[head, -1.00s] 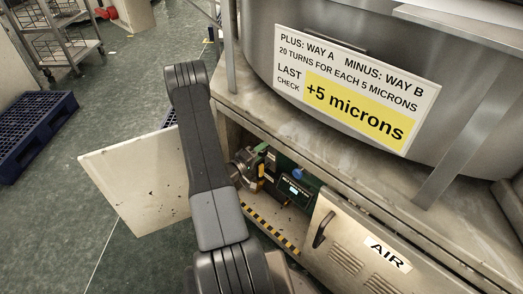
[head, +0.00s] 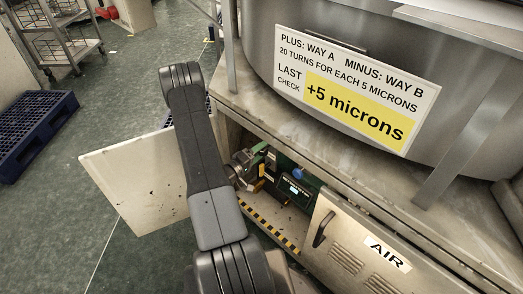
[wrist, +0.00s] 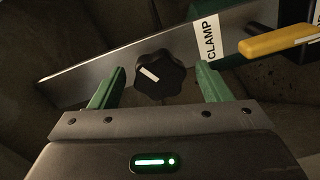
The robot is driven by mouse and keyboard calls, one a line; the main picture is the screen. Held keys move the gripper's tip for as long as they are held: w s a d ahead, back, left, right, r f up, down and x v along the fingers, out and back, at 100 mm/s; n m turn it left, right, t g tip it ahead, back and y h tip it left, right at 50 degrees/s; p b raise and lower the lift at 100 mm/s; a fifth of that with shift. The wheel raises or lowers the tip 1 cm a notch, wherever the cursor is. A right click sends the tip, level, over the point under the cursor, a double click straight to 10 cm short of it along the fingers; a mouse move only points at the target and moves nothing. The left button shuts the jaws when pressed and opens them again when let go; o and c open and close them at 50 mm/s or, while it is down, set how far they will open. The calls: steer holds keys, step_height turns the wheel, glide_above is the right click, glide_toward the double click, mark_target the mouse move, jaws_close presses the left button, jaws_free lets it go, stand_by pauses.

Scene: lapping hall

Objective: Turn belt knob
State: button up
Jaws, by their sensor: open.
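In the wrist view a black lobed knob (wrist: 163,82) with a white pointer mark sits on a grey metal bar (wrist: 80,84). The mark points to the upper left. My gripper (wrist: 157,88) is open, with one green finger left of the knob and one right of it. Gaps show on both sides, so neither finger appears to touch it. In the head view my gripper (head: 242,167) is inside the open cabinet, partly hidden by my arm; I cannot make out the knob there. A sign (head: 352,88) reads "PLUS: WAY A MINUS: WAY B", "20 turns for each 5 microns", "last check +5 microns".
A yellow lever (wrist: 275,42) lies right of the knob, by a "CLAMP" label (wrist: 211,37). A green unit with a lit display (head: 294,190) sits deeper in the cabinet. The open door (head: 135,180) is at left; a closed "AIR" door (head: 350,245) is at right.

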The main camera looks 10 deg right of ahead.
steer(key=p+v, duration=0.1)
steer(key=v, duration=1.1)
steer(key=shift+p, duration=0.4)
steer(key=b+x, duration=0.2)
steer(key=x, duration=1.1)
steer(key=shift+w+d, duration=0.15)
steer(key=shift+d, duration=0.15)
